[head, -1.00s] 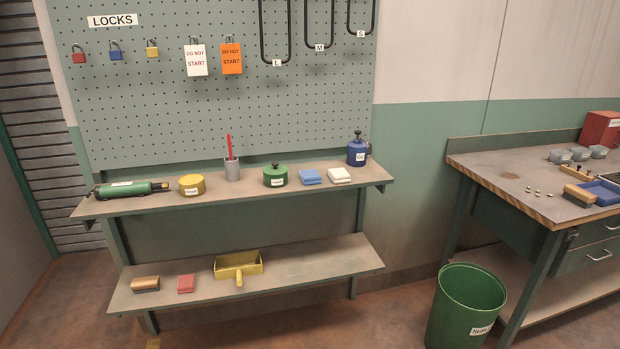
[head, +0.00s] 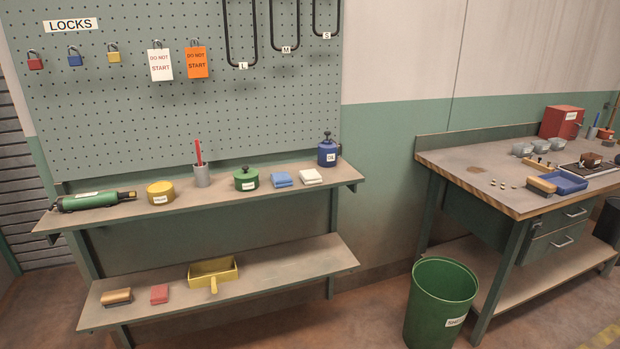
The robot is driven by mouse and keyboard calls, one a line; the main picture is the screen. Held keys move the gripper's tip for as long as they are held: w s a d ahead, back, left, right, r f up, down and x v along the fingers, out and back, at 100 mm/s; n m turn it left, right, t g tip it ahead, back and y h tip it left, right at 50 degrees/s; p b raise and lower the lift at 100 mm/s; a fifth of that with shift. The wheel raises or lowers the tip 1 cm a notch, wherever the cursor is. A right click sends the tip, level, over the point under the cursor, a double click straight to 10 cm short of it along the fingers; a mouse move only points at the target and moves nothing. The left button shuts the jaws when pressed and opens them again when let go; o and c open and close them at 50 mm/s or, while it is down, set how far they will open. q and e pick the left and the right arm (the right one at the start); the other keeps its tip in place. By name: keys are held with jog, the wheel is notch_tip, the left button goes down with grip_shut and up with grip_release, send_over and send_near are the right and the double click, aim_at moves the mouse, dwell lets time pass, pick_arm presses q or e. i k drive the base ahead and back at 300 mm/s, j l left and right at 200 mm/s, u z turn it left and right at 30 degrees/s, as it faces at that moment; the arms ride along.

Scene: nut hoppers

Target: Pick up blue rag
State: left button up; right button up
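Neither of my grippers shows in the head view.
The lower shelf holds a red rag (head: 159,294) and yellow dustpan (head: 213,271). A green bin (head: 440,300) stands on the floor before the workbench (head: 470,180).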

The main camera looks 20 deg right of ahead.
aim_at(282, 180)
jog(key=z, duration=0.25)
jog(key=i+j+z, duration=0.2)
jog(key=i+z, duration=0.2)
jog(key=i+j+z, duration=0.35)
jog(key=k+l, duration=0.1)
